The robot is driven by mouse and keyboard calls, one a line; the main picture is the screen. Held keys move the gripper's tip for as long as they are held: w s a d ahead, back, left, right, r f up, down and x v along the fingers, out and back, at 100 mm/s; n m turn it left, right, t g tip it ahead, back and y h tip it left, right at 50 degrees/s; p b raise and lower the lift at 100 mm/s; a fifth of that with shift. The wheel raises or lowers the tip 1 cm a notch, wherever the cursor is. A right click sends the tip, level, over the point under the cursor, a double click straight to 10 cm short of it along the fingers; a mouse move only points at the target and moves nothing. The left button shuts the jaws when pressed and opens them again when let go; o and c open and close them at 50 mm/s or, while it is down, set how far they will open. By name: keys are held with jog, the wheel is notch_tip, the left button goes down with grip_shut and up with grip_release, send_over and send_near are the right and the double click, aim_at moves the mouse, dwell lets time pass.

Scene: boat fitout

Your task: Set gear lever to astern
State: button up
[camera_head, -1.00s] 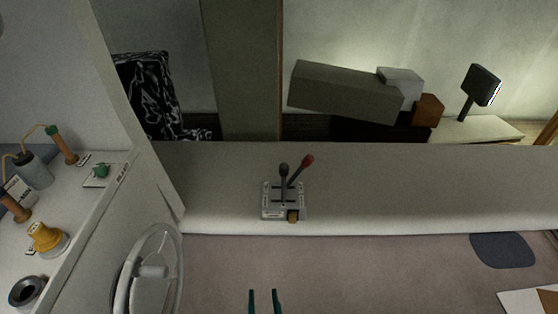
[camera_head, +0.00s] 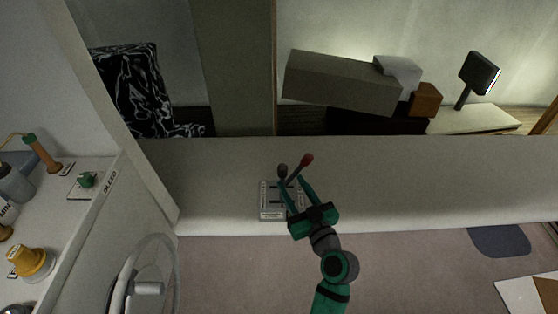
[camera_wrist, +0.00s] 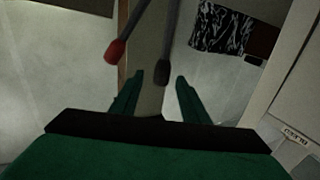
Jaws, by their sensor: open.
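The control box (camera_head: 268,208) sits on the grey ledge and carries two levers. One lever has a dark knob (camera_head: 283,170), the other a red knob (camera_head: 306,160) and leans to the right. My gripper (camera_head: 295,184) is open at the box, its green fingers pointing toward the levers and hiding part of the box. In the wrist view, the dark knob (camera_wrist: 162,73) shows just ahead of and between my fingertips (camera_wrist: 158,80). The red knob (camera_wrist: 115,52) is to the left, outside the left finger. I cannot tell whether a finger touches a lever.
A white steering wheel (camera_head: 150,285) stands at lower left. The grey ledge (camera_head: 430,180) is clear to the right of the box.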

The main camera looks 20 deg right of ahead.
aim_at(279, 168)
jog(key=w, duration=0.2)
jog(key=w+a, duration=0.1)
jog(key=w, duration=0.5)
jog(key=shift+w+a, duration=0.2)
jog(key=shift+a, duration=0.2)
jog(key=shift+w+d, duration=0.15)
jog(key=shift+w, duration=0.85)
grip_shut()
